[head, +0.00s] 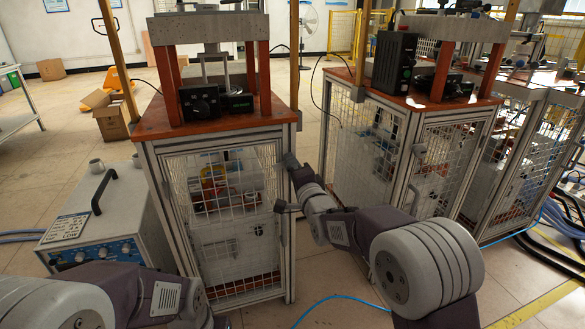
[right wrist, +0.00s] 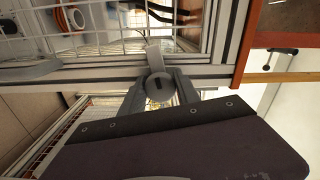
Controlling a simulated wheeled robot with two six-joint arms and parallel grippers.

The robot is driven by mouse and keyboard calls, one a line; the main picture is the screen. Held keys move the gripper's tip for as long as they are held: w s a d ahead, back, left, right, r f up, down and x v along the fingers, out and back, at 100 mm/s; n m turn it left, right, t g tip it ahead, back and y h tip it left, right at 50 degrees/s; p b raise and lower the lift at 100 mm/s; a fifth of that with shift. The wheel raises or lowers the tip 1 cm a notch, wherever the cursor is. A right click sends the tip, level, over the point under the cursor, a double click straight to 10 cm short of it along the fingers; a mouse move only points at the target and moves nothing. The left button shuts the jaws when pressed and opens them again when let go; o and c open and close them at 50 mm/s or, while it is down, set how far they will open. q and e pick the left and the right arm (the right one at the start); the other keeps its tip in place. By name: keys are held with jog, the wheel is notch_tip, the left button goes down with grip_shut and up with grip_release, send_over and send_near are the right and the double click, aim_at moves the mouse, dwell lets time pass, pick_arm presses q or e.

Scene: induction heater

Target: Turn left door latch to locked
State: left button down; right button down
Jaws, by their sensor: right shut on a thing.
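The left induction cabinet (head: 148,165) has a mesh door (head: 230,240) with a light metal frame and an orange-brown top. Its latch is a grey round knob with a flat lever, and it shows best in the right wrist view (right wrist: 159,88). The lever lies across the frame post toward the mesh door. My right gripper (head: 288,184) is at the door's right post. In the right wrist view its two grey fingers (right wrist: 160,97) are on either side of the knob, shut on it. In the head view the latch is mostly hidden among the fingers. My left gripper is out of view.
A second mesh cabinet (head: 398,150) stands close on the right, beside my right arm. A grey power unit (head: 105,225) with a black handle stands at the left. A blue hose (head: 335,297) lies on the floor.

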jog(key=shift+m, duration=1.1)
jog(key=c, duration=0.9)
grip_release()
jog(key=p+v, duration=0.2)
jog(key=v, duration=0.7)
